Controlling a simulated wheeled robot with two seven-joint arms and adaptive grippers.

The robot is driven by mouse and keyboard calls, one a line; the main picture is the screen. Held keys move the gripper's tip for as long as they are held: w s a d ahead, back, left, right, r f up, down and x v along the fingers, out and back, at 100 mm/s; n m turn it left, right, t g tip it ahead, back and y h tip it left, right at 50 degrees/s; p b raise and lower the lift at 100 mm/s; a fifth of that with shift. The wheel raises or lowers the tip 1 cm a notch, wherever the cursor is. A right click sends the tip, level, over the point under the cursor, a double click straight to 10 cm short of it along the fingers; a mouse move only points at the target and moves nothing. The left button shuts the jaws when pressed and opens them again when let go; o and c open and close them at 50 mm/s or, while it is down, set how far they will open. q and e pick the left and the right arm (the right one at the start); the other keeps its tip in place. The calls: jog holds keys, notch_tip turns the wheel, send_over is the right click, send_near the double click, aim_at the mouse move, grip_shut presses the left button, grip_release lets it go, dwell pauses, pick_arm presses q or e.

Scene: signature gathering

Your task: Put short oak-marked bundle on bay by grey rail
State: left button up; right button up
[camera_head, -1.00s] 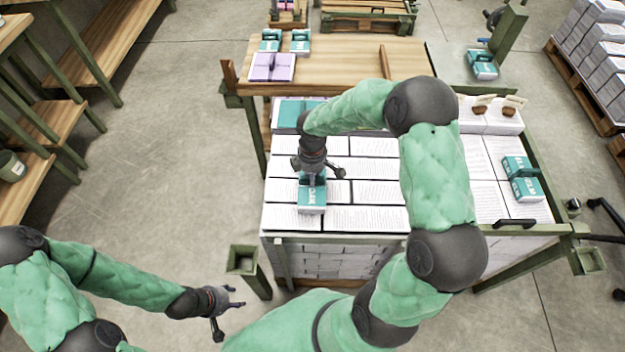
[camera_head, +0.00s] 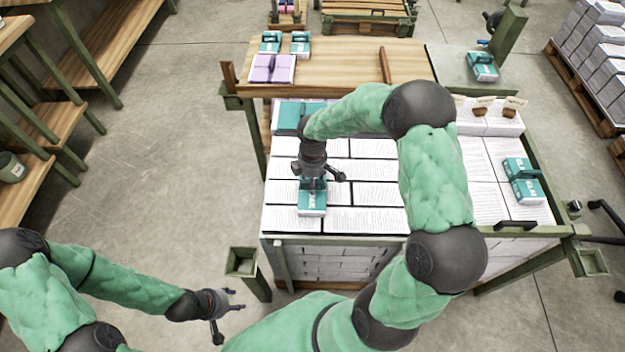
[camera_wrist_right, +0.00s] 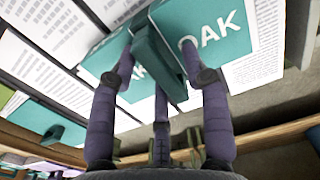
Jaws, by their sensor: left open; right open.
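A short teal-wrapped bundle marked OAK (camera_head: 312,201) lies on the stacked printed sheets near the front edge. In the right wrist view the OAK bundle (camera_wrist_right: 222,38) fills the upper part, with a raised teal strap or handle across it. My right gripper (camera_head: 314,180) is over the bundle from above. In the right wrist view its fingers (camera_wrist_right: 165,85) are open and spread on both sides of the raised handle; I cannot tell whether they touch it. My left gripper (camera_head: 232,303) is open and empty, low at the left, away from the stack.
A wooden bench (camera_head: 340,62) behind holds purple bundles (camera_head: 271,68) and teal ones (camera_head: 300,42). A green post (camera_head: 243,262) stands at the stack's front left corner.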

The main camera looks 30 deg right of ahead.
notch_tip(320, 180, up, 12)
jog(key=p, duration=0.4)
